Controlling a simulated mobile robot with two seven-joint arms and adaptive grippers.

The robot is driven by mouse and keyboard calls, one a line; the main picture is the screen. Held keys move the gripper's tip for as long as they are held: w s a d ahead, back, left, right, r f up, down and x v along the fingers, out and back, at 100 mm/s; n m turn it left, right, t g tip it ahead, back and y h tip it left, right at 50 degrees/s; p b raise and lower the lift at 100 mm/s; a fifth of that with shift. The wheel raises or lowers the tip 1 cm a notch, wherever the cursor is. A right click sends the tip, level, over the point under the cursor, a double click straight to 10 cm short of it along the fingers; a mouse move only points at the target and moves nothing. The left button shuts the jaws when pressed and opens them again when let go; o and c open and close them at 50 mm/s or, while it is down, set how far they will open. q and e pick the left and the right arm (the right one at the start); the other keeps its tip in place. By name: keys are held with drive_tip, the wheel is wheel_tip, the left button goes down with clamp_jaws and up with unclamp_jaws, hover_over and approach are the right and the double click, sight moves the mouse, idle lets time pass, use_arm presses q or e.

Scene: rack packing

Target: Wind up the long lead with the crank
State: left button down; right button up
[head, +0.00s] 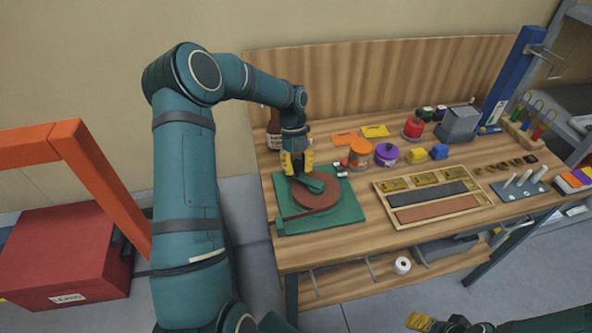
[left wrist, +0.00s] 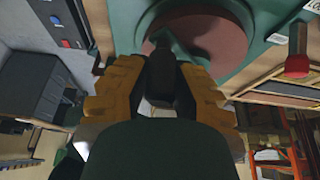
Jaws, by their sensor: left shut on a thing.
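A red-brown reel (head: 318,197) lies flat on a green base plate (head: 345,209) at the left end of the bench. A dark green crank arm (head: 309,184) crosses its top. My left gripper (head: 297,168) points down over the crank's outer end. In the left wrist view its yellow fingers (left wrist: 160,88) close on both sides of the dark crank handle (left wrist: 160,72), with the reel (left wrist: 208,34) just beyond. A thin brown strip (head: 294,215), perhaps the lead, runs left from the reel. My right gripper (head: 420,321) is low at the bottom edge, its jaws unclear.
An orange jar (head: 360,153) and a purple jar (head: 386,154) stand close right of the plate. A brown bottle (head: 273,125) stands behind my left gripper. A wooden tray (head: 400,224) lies farther right. A white roll (head: 402,265) rests on the lower shelf.

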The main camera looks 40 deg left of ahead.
use_arm(q)
drive_tip(key=w+m, duration=0.1)
drive_tip(key=m, duration=0.1)
drive_tip(key=w+m+g+y, duration=0.1)
drive_tip(key=w+m+p, duration=0.1)
drive_tip(key=m, duration=0.1)
drive_tip(key=shift+d+f+m+y, duration=0.1)
drive_tip(key=shift+d+m+y, duration=0.1)
drive_tip(key=shift+m+y, duration=0.15)
drive_tip(key=shift+w+d+m+g+y+p, duration=0.2)
drive_tip(key=shift+w+m+y, duration=0.2)
drive_tip(key=shift+m, duration=0.55)
drive_tip(key=shift+w+d+m+g+y+p, duration=0.2)
drive_tip(key=shift+w+m+y, duration=0.2)
drive_tip(key=shift+m, duration=0.5)
drive_tip(key=c, duration=0.8)
unclamp_jaws()
drive_tip(key=shift+o, duration=0.2)
drive_tip(key=shift+w, duration=0.1)
drive_tip(key=v, duration=1.2)
